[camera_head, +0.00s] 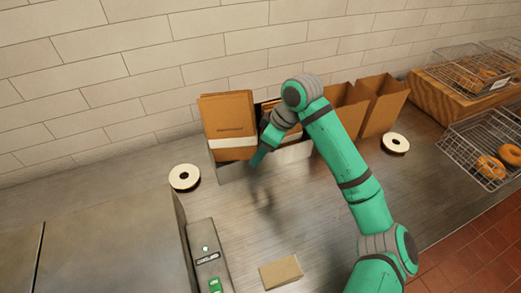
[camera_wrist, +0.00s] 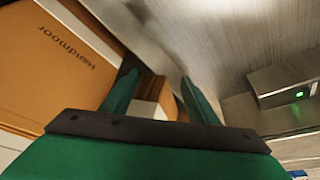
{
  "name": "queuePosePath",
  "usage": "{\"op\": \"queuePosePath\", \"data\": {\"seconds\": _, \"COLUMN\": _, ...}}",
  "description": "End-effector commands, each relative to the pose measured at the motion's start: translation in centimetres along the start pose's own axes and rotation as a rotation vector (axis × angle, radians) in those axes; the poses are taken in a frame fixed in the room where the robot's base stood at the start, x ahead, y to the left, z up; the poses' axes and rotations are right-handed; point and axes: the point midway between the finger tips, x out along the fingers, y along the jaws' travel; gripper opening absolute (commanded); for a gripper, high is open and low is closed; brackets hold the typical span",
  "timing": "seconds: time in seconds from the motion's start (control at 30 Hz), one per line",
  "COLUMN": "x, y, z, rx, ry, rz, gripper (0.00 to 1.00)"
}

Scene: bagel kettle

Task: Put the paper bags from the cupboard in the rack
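Brown paper bags (camera_head: 229,118) with dark print and a white band stand in the left part of a low grey metal rack (camera_head: 294,154) against the tiled wall. More brown bags (camera_head: 272,108) show beside them, partly hidden behind my arm. My gripper (camera_head: 262,156) is at the rack's front, right of the left bags, pointing down. In the wrist view my gripper (camera_wrist: 158,78) has its two fingers apart. A printed bag (camera_wrist: 60,50) lies left of the fingers, and brown and white bag edges (camera_wrist: 148,92) show between them. I cannot tell whether the fingers touch these.
Two open brown bags (camera_head: 384,105) stand right of the rack. Tape-like rolls (camera_head: 184,177) (camera_head: 396,143) lie on the counter at either side. Wire baskets with bagels (camera_head: 488,168) are at the right. A small tan block (camera_head: 281,272) lies in front. The middle counter is clear.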

Motion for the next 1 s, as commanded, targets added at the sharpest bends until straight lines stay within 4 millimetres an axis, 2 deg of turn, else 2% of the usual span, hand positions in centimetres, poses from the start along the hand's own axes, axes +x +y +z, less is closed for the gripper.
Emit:
{"op": "queuePosePath", "data": {"seconds": 0.23, "x": -0.1, "y": 0.0, "z": 0.0, "rx": 0.000, "ry": 0.000, "rz": 0.000, "gripper": 0.54}}
{"op": "queuePosePath", "data": {"seconds": 0.37, "x": -0.8, "y": 0.0, "z": -0.2, "rx": -0.001, "ry": 0.001, "rz": 0.000, "gripper": 0.54}}
{"op": "queuePosePath", "data": {"seconds": 0.8, "x": -9.1, "y": 0.0, "z": -0.5, "rx": -0.003, "ry": 0.002, "rz": 0.001, "gripper": 0.54}}
{"op": "queuePosePath", "data": {"seconds": 1.0, "x": -11.6, "y": 0.0, "z": -0.4, "rx": -0.003, "ry": 0.001, "rz": 0.000, "gripper": 0.54}}
